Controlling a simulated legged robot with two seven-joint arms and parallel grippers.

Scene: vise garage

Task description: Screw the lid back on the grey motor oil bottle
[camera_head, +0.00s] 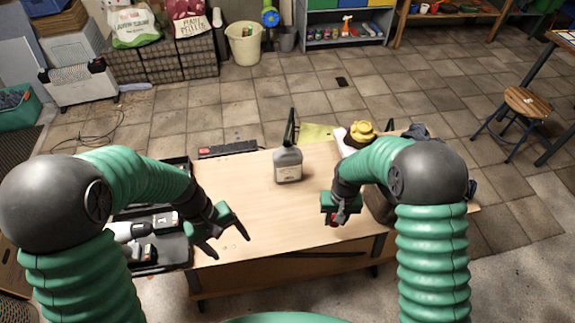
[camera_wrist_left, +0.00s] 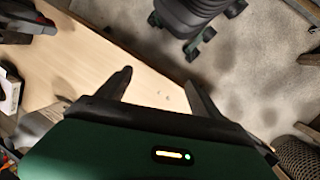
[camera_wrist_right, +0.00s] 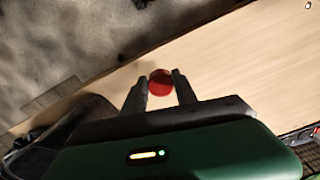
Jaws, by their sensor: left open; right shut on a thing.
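The grey motor oil bottle (camera_head: 288,165) stands upright on the wooden workbench (camera_head: 262,200), near its far edge. A dark upright shape rises just behind its top, so I cannot make out the bottle's mouth clearly. The red lid (camera_wrist_right: 160,83) is between the fingertips of my right gripper (camera_wrist_right: 160,90), which is shut on it. In the head view my right gripper (camera_head: 338,213) is over the bench, to the right of and nearer than the bottle, with a bit of red under it. My left gripper (camera_head: 226,238) is open and empty over the bench's front left part, apart from the bottle.
A dark tool case (camera_head: 160,248) with a drill lies at the bench's left. A yellow object (camera_head: 361,131) and dark items crowd the right end near my right arm. The bench middle around the bottle is clear. A stool (camera_head: 527,103) stands far right.

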